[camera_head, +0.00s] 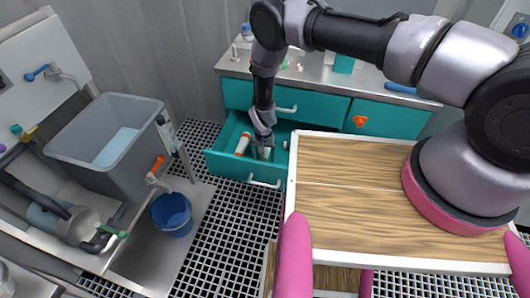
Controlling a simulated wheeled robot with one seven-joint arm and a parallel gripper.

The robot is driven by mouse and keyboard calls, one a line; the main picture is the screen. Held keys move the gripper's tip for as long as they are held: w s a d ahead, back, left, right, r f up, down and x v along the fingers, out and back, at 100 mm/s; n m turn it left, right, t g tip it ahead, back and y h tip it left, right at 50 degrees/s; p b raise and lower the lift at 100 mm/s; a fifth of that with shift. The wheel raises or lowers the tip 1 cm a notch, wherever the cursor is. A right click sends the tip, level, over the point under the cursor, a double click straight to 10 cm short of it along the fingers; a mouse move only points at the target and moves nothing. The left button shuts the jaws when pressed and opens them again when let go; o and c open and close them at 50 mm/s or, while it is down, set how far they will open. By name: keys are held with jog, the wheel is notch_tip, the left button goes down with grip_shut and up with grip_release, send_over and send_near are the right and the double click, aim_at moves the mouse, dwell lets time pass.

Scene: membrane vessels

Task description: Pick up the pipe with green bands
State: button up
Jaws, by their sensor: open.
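My gripper (264,143) reaches down into an open teal drawer (228,166) under the counter, with its fingers apart. A pale cylindrical piece (265,153) lies in the drawer right under the fingers, partly hidden by them. Its bands are too small to make out, so I cannot tell for sure that it is the pipe with green bands. I see no clear grip on it. A white pipe with orange-red ends (242,144) lies in the drawer just left of my gripper.
A wooden-topped table (345,162) stands close right of the drawer. A grey tub (110,140) and a blue bucket (172,213) are on the left. The counter (315,74) above the drawer holds small items. The grated floor (235,230) is clear in front.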

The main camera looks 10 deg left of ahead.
grip_shut()
dwell(0.3)
jog(key=shift+r, duration=0.45)
notch_tip(320, 180, up, 6)
jog(key=shift+f, duration=0.2)
jog(key=shift+d+r, duration=0.25)
jog(key=shift+d, duration=0.25)
jog(key=w+d, duration=0.1)
jog(key=d, duration=1.6)
